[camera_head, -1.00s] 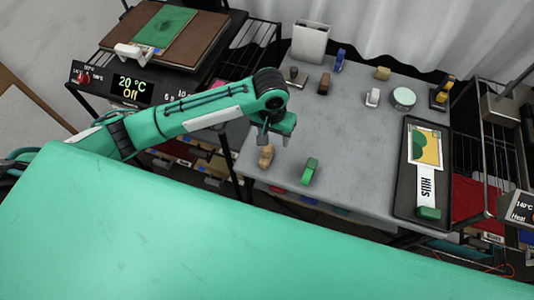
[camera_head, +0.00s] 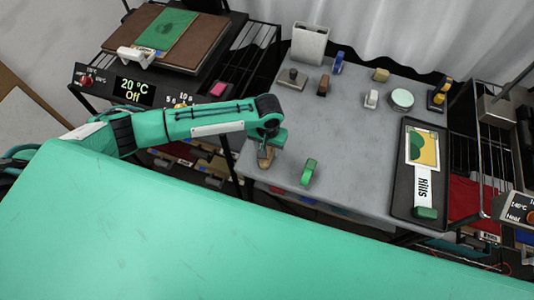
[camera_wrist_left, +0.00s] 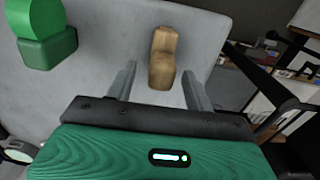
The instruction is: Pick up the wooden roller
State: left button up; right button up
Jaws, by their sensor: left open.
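The wooden roller (camera_head: 265,161) is a small tan piece near the left front edge of the grey table (camera_head: 340,150). In the head view my left gripper (camera_head: 268,147) is right over it and hides part of it. In the left wrist view the roller (camera_wrist_left: 163,45) stretches away from the gripper, its near end lying between the two open fingers (camera_wrist_left: 159,70). A gap shows on each side, so the fingers do not appear to touch it. My right gripper is not in view.
A green roller (camera_head: 309,172) stands close to the right, also in the left wrist view (camera_wrist_left: 42,30). A black tray (camera_head: 408,200) with a printed sheet lies at the right. Several small tools stand at the back. The table's middle is clear.

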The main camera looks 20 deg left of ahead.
pick_arm(q)
jog(key=shift+a+f+p, duration=0.1)
jog(key=shift+f+p, duration=0.2)
jog(key=shift+f, duration=1.45)
grip_shut()
jog(key=shift+r, duration=0.15)
